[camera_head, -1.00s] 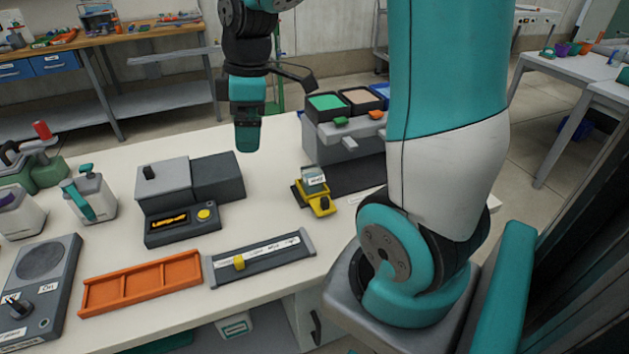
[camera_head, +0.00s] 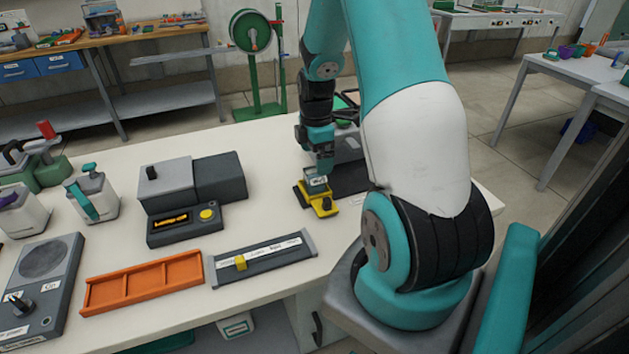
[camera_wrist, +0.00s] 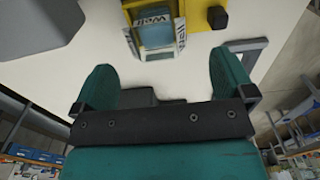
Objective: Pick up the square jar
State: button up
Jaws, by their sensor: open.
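The square jar (camera_head: 316,184) is a small glassy block with a white label, and it sits in a yellow holder (camera_head: 322,204) on the bench. In the wrist view the jar (camera_wrist: 155,33) shows as a blue-grey square with white labels that read "Well", inside the yellow holder at the top edge. My gripper (camera_head: 323,166) is right above or just behind the jar in the head view; the exact gap cannot be told. In the wrist view its two teal fingers (camera_wrist: 164,78) are spread wide with nothing between them, and the jar is beyond their tips.
A grey rack (camera_head: 349,150) stands close behind my gripper, partly hidden by my arm. A dark grey device (camera_head: 180,228) with a yellow button is left of the holder. A slider panel (camera_head: 265,258) and an orange tray (camera_head: 142,283) lie in front. Bare bench separates them.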

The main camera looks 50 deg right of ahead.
aim_at(314, 171)
jog(key=shift+w+d+f+p, duration=0.1)
jog(key=shift+w+f+p, duration=0.1)
jog(key=shift+f, duration=1.25)
jog(key=shift+w+f+p, duration=0.1)
jog(key=shift+f+p, duration=0.1)
jog(key=shift+f, duration=1.25)
jog(key=c, duration=0.9)
